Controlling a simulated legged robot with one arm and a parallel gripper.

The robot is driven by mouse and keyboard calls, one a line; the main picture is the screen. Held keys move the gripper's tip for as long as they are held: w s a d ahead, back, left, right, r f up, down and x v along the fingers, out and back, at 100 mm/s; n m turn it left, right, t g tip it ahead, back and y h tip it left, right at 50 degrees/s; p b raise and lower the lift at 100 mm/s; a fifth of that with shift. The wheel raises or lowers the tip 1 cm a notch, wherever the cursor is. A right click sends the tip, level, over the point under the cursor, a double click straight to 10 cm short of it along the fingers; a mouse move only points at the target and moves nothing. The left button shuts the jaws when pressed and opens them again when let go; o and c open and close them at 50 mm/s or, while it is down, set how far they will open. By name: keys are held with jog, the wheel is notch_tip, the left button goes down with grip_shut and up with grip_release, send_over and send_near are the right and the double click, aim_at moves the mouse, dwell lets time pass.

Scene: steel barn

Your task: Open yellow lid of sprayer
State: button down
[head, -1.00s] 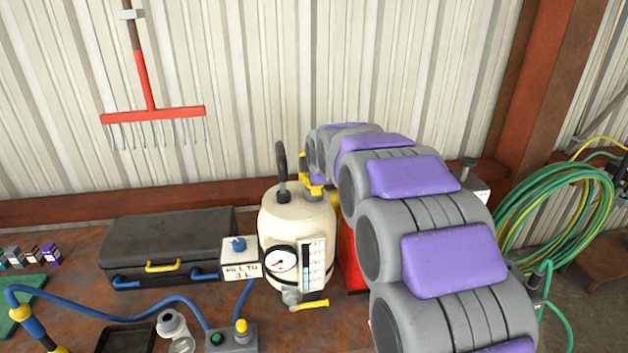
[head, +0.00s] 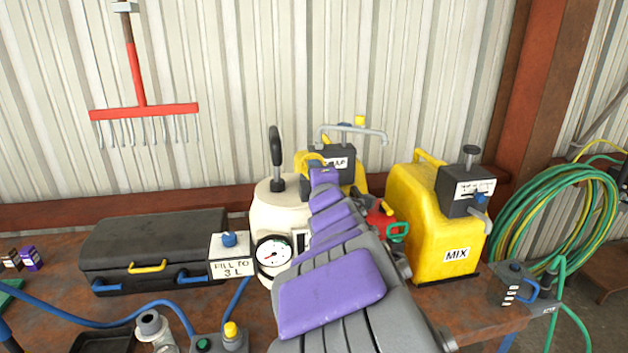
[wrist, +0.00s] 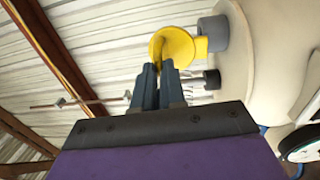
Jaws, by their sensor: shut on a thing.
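The sprayer (head: 266,212) is a cream tank with a black handle and a round gauge, standing on the bench. Its yellow lid (head: 308,159) shows as a small patch beside the gripper at the tank's upper right. In the wrist view, the round lid (wrist: 176,46) sits off the end of a grey neck (wrist: 213,33), joined to it by a yellow tab, and its face is turned toward the camera. My gripper (wrist: 158,70) is shut on the lid's edge. In the head view my arm hides the tank's right side and most of the lid.
A black case (head: 155,245) stands left of the sprayer, with a "FILL TO 3 L" box (head: 232,258) in front. A yellow "MIX" container (head: 415,225) is on the right, and another yellow container (head: 350,180) with a grey spout is behind my gripper. A red can (head: 378,218) lies close to my arm.

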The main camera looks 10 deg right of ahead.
jog(key=shift+s+f+t+b, duration=0.15)
jog(key=shift+f+t+b, duration=0.15)
jog(key=shift+b, duration=0.2)
jog(key=c, duration=1.2)
grip_release()
